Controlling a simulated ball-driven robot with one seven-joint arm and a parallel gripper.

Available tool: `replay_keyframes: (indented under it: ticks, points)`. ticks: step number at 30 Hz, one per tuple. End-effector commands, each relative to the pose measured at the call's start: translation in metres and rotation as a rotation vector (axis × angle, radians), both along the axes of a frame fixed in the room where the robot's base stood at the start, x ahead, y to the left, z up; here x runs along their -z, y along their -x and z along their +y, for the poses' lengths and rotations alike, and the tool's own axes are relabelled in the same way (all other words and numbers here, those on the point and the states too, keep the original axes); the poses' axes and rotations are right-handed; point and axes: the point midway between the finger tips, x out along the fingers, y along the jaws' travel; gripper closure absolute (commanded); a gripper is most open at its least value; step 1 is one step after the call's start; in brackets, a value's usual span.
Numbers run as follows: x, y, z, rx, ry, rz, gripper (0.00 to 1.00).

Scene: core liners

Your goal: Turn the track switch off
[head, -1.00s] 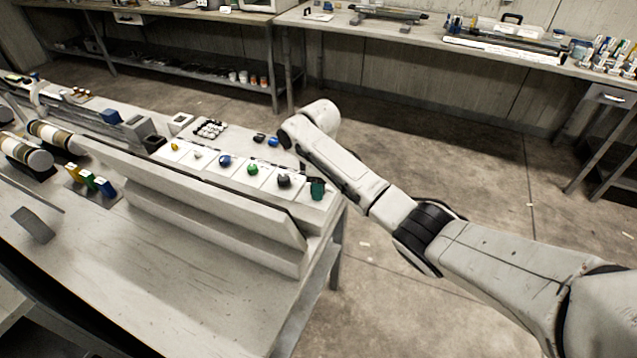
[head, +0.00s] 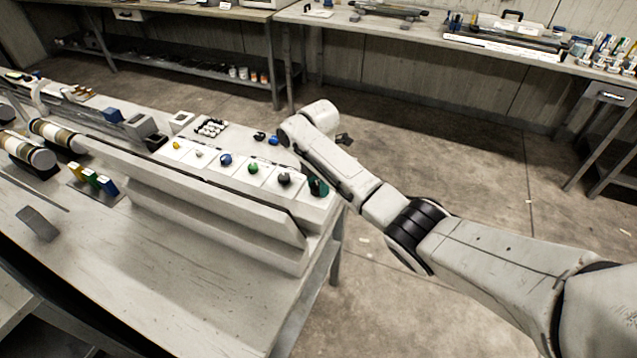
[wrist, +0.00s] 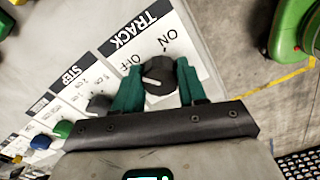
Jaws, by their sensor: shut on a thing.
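The track switch is a dark round knob (wrist: 159,74) on a white plate (wrist: 187,28) marked TRACK, ON and OFF in the wrist view. My gripper (wrist: 158,85) has its two green fingers on either side of the knob, shut on it. A pale mark on the knob's face lies nearer the OFF side than the ON side; its exact pointing is hard to tell. In the head view my gripper (head: 318,186) shows as green fingers at the right end of the row of knobs, mostly behind my arm. The track knob is hidden there.
The bench edge is close; open floor (head: 440,150) lies to the right.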

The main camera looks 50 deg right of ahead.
Motion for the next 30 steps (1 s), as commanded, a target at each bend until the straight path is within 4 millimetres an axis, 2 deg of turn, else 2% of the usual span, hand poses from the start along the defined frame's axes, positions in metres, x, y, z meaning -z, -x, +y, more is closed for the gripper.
replay_keyframes:
  ticks: [9, 26, 27, 30]
  points:
    - [0.0022, 0.0011, -0.0002, -0.127, -0.001, 0.005, 0.89]
    - [0.0022, 0.0008, -0.0003, -0.157, -0.001, 0.004, 0.89]
    - [0.0022, 0.0008, -0.0003, -0.157, -0.001, 0.004, 0.57]
    - [0.0019, 0.0006, -0.0003, -0.157, -0.001, 0.003, 0.47]
